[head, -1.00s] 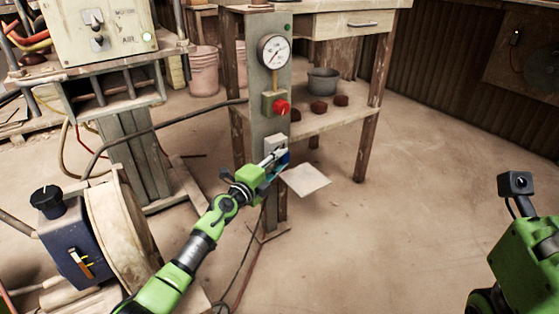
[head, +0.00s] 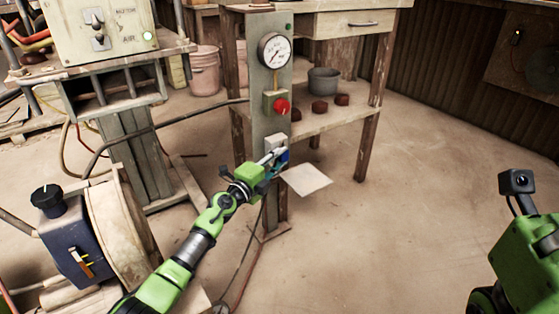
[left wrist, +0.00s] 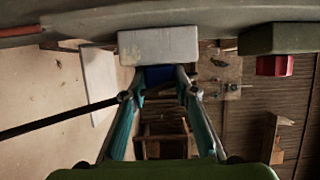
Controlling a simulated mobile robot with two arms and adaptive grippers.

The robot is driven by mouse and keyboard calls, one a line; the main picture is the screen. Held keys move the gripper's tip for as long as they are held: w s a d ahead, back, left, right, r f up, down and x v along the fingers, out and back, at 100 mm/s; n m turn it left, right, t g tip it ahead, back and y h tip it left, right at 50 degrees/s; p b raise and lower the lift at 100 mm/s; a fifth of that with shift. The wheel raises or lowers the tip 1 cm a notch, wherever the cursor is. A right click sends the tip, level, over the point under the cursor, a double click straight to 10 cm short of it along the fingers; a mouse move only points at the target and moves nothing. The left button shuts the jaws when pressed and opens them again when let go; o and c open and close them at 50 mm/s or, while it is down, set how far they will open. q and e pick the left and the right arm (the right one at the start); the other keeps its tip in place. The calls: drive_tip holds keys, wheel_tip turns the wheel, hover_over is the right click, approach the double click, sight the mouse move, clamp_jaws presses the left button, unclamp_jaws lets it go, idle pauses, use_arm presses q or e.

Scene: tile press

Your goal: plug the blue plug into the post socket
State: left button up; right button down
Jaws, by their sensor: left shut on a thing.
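The post (head: 271,88) stands upright in the middle of the head view, with a small pale socket box (head: 275,140) on its lower part. My left gripper (head: 276,161) is just below that box, shut on the blue plug (head: 285,155). In the left wrist view the blue plug (left wrist: 159,74) sits between the teal fingertips, right at the edge of the pale socket box (left wrist: 158,46). The socket opening is hidden, so I cannot tell whether the plug is in it. My right arm shows at the right edge; its fingers are out of view.
A gauge (head: 274,51) and a red button (head: 281,105) are above the socket box. A pale flat plate (head: 306,180) is right of my left gripper. A wooden table (head: 345,119) stands behind the post, a blue-grey machine (head: 75,240) at left. The right floor is clear.

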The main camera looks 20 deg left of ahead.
use_arm(q)
drive_tip(key=o, duration=1.2)
